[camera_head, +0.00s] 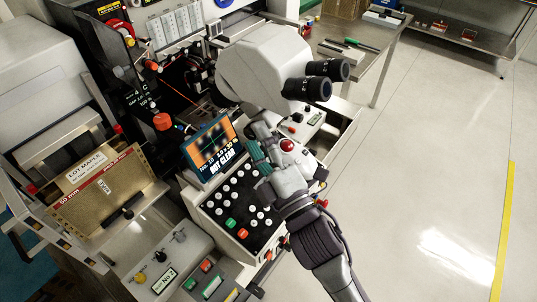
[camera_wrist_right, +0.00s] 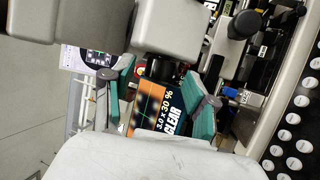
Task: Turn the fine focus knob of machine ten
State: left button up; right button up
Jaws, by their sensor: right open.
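The machine (camera_head: 235,200) has a screen (camera_head: 211,146) marked "No. 10" and "NOT CLEAR", also seen in the right wrist view (camera_wrist_right: 157,108). A white microscope head (camera_head: 262,62) with two black eyepieces (camera_head: 318,80) stands above it. My right gripper (camera_head: 256,155) is beside the screen's right edge, below the microscope head. In the right wrist view its teal-padded fingers (camera_wrist_right: 157,76) are apart, with nothing held. A dark round part (camera_wrist_right: 160,69) shows between and beyond them; I cannot tell whether it is the fine focus knob. My left gripper is out of view.
A keypad panel (camera_head: 238,208) with white, green and red buttons lies under my right arm. A red button (camera_head: 287,145) is close by the wrist. A brass-coloured plate labelled "LOT MAPLE" (camera_head: 100,195) stands at left. A steel bench (camera_head: 362,58) is behind; open floor lies right.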

jog(key=v, duration=1.1)
jog(key=shift+s+d, duration=0.25)
